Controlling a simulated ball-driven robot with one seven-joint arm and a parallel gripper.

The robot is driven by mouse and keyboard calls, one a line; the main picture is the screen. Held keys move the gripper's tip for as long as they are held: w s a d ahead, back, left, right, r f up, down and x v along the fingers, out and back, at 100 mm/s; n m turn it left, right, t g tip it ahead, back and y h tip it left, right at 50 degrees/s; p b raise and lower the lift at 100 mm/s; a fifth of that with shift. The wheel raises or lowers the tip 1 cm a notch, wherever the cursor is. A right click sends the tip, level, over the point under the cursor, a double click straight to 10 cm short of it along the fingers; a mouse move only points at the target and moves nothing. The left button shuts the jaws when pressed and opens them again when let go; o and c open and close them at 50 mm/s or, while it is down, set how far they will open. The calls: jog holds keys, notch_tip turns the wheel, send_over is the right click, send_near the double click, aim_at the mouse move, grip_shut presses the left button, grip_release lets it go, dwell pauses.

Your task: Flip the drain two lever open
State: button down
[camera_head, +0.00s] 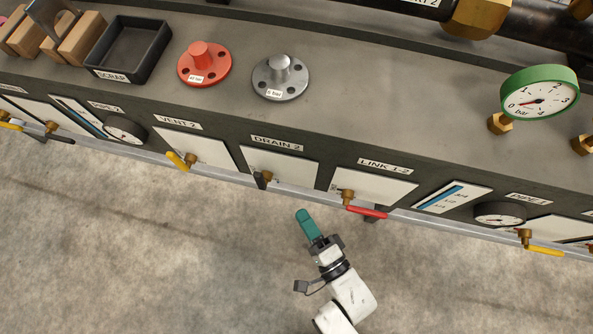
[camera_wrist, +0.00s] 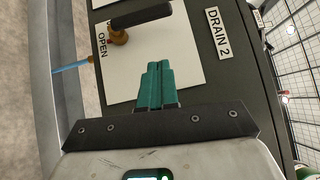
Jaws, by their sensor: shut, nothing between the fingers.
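The drain two valve has a black lever (camera_head: 261,181) on a brass body, at the lower left of the white plate under the DRAIN 2 label (camera_head: 277,143). In the wrist view the black lever (camera_wrist: 142,15) extends from the brass body (camera_wrist: 117,35) towards the DRAIN 2 label side. An OPEN mark (camera_wrist: 102,44) is printed beside the brass body. My gripper (camera_head: 303,214) has teal fingers, shut and empty, in front of the panel and below right of the lever. In the wrist view the fingers (camera_wrist: 158,68) appear over the white plate, apart from the lever.
The yellow VENT 2 lever (camera_head: 178,161) is left of the drain valve; the red LINK 1-2 lever (camera_head: 366,212) is right. A rail (camera_head: 222,179) runs along the panel's lower edge. A red flanged part (camera_head: 204,65) and a grey one (camera_head: 281,77) stand on top.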

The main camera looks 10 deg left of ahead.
jog(key=shift+v, duration=1.3)
jog(key=w+d+n+g+h, duration=0.1)
jog(key=w+d+n+h, duration=0.1)
jog(key=d+h, duration=0.1)
jog(key=w+d+f+n+g+h, duration=0.1)
jog(key=w+d+n+g+h, duration=0.1)
jog(key=d, duration=0.3)
jog(key=w+d+n+g+h, duration=0.1)
jog(key=w+d+h, duration=0.1)
jog(key=d+h, duration=0.1)
jog(key=shift+w+d+f+n+g+h, duration=0.2)
jog(key=shift+w+d+n+g+h, duration=0.1)
jog(key=shift+w+d+n+g, duration=0.1)
jog(key=s+d+r+n+g+h, duration=0.2)
jog(key=s+d+r+g, duration=0.15)
jog(key=s+d, duration=0.3)
jog(key=s+d+r+n+g+h, duration=0.25)
jog(key=s+d+g, duration=0.2)
jog(key=d, duration=0.35)
notch_tip(320, 180, up, 20)
jog(key=s+p, duration=0.1)
jog(key=p, duration=1.9)
jog(key=shift+s+d+r+m, duration=0.2)
jog(key=shift+s+d+m, duration=0.05)
jog(key=shift+s+m, duration=0.1)
